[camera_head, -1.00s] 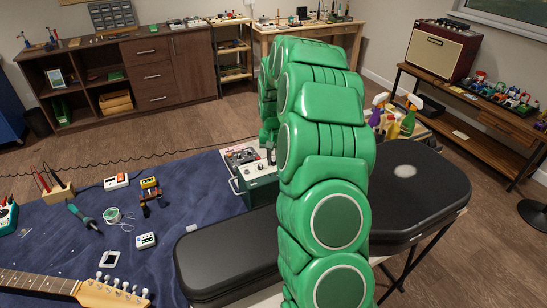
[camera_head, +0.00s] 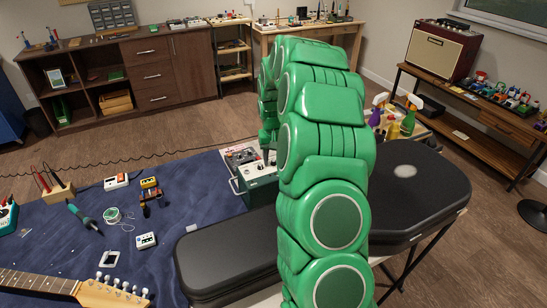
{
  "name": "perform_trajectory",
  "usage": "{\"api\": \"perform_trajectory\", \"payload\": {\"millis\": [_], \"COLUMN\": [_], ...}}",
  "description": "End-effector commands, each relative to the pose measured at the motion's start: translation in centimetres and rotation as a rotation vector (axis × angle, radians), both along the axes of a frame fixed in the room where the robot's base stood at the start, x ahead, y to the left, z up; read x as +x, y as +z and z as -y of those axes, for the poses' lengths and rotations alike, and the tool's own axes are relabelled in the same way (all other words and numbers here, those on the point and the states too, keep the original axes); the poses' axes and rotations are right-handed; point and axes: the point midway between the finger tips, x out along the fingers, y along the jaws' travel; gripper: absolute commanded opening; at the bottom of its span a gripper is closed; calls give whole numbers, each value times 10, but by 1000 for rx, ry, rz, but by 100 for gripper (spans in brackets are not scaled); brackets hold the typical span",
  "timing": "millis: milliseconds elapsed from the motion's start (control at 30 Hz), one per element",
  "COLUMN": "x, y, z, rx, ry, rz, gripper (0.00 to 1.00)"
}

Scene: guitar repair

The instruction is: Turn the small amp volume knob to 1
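The small amp looks to be the dark green box (camera_head: 260,187) with a metal handle and a pale top panel, at the back right of the blue mat beside the black case. Small controls show on its top panel, but I cannot make out the volume knob or its setting. My green arm stands in front and hides the amp's right side. My gripper (camera_head: 268,154) points down at the right end of the amp's top panel. Its fingers are small and partly hidden, so I cannot tell whether they are open or touch a knob.
A black guitar case (camera_head: 225,258) lies in front of the amp and extends behind my arm to the right. The blue mat (camera_head: 190,185) holds a soldering iron (camera_head: 84,216), solder spool (camera_head: 112,215), small pedals and a guitar headstock (camera_head: 105,294). A larger red amp (camera_head: 440,50) stands far right.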

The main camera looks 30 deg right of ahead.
Motion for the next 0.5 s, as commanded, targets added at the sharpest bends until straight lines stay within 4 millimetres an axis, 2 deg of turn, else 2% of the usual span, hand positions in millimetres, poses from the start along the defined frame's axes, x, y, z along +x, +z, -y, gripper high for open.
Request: {"api": "perform_trajectory", "payload": {"millis": [300,500], "x": [0,0], "y": [2,16], "z": [0,0], "rx": [0,0], "ry": [0,0], "rz": [0,0], "gripper": [45,45]}}
